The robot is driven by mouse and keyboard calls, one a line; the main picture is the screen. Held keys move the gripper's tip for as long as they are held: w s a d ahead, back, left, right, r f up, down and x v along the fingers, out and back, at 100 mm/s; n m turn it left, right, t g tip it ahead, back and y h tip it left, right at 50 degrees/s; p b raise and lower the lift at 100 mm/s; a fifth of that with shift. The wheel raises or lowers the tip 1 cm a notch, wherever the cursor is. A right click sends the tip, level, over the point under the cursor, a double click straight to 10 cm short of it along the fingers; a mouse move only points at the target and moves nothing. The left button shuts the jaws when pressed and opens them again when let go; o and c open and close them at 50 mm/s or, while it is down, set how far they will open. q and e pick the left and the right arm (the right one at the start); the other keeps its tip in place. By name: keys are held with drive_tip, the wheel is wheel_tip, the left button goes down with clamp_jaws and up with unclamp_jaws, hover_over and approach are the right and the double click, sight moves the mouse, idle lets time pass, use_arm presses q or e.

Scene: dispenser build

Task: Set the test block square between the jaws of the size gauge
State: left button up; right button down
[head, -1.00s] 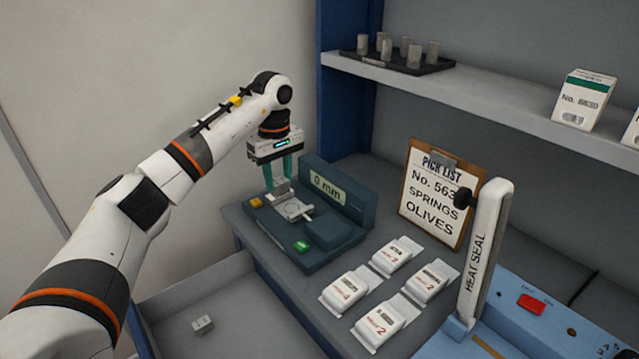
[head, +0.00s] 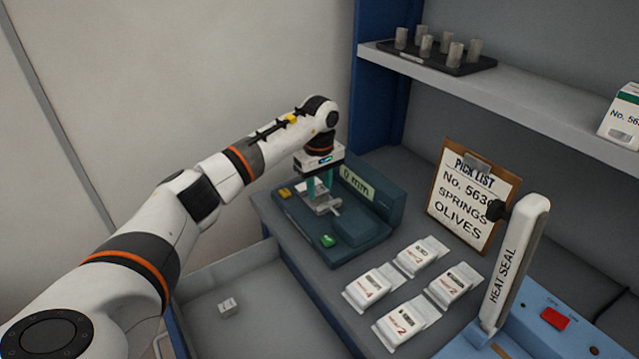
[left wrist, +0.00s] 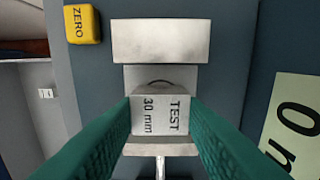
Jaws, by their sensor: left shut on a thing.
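The test block (left wrist: 160,112), a small grey block marked TEST 30 mm, is between my left gripper's teal fingers. My left gripper (head: 320,190) is shut on it, over the jaw area of the size gauge (head: 349,240). In the left wrist view, one steel jaw (left wrist: 160,40) lies above the block with a gap between them. The other jaw (left wrist: 148,150) shows just below the block, partly hidden by the fingers. The block looks roughly square to the jaws. Its height above the gauge bed is unclear. The gauge display (head: 358,184) reads 0 mm. My right gripper is out of view.
The gauge has a yellow ZERO button (head: 285,192) and a green button (head: 328,241). Several white packets (head: 421,256) lie to its right, before a clipboard (head: 472,195) and a heat sealer (head: 515,265). A small light block (head: 226,307) lies in the grey tray (head: 200,340).

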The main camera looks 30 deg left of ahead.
sight(320, 190)
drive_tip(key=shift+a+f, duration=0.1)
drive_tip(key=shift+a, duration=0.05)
use_arm(q)
drive_tip(key=o, duration=1.2)
drive_tip(key=shift+f, duration=0.1)
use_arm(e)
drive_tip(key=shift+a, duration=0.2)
use_arm(q)
wheel_tip(320, 190, up, 12)
drive_tip(key=b, duration=0.2)
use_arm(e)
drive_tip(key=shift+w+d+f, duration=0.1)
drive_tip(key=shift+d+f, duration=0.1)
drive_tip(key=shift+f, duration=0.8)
